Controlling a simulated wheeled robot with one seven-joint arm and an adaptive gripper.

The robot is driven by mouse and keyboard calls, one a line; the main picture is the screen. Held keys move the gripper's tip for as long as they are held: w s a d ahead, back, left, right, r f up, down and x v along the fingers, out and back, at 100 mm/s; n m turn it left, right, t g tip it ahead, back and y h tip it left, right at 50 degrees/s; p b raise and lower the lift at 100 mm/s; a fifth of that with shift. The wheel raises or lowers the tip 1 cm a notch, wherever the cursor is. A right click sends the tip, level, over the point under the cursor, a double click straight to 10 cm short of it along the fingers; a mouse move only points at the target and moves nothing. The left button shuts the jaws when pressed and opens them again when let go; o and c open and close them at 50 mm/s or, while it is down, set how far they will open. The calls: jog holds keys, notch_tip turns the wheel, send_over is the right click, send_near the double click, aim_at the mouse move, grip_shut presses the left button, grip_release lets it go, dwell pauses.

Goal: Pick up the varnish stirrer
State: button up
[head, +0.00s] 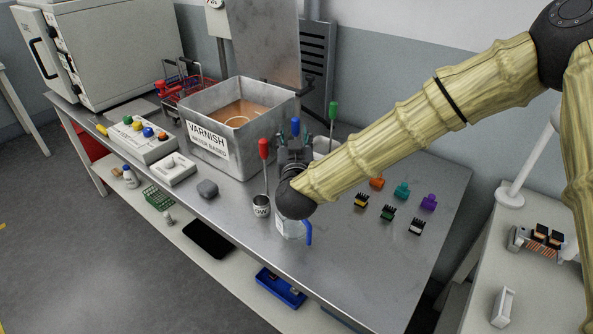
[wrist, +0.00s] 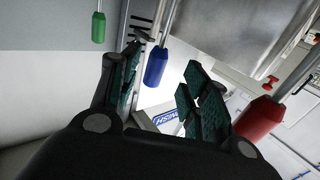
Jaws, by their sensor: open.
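Three stirrers with coloured handles stand upright near the varnish tank (head: 222,125); no label shows which one is the varnish stirrer. The red-handled stirrer (head: 264,152) stands in a small marked metal cup (head: 261,207). The blue-handled stirrer (head: 295,127) shows just behind my gripper (head: 292,153). The green-handled stirrer (head: 333,112) stands farther right, by a white cup (head: 323,148). In the wrist view my gripper (wrist: 163,68) is open, with the blue handle (wrist: 155,67) in the gap between its fingers, apparently untouched. The green handle (wrist: 98,27) is left, the red handle (wrist: 262,118) right.
A clear jug with a blue handle (head: 308,232) stands below my wrist. Several coloured connectors (head: 388,213) lie on the right of the metal table (head: 340,265). The front right of the table is bare.

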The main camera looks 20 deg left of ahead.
aim_at(296, 128)
jog(key=shift+w+r, duration=0.1)
jog(key=shift+w, duration=0.35)
jog(key=shift+w+a+r+p, duration=0.1)
jog(key=shift+w+r+p, duration=0.2)
jog(key=shift+p, duration=0.1)
jog(key=x, duration=0.3)
jog(key=shift+w+f+p, duration=0.15)
jog(key=shift+w+p, duration=0.1)
jog(key=shift+p, duration=0.15)
jog(key=shift+s, duration=0.15)
jog(key=c, duration=0.3)
grip_shut()
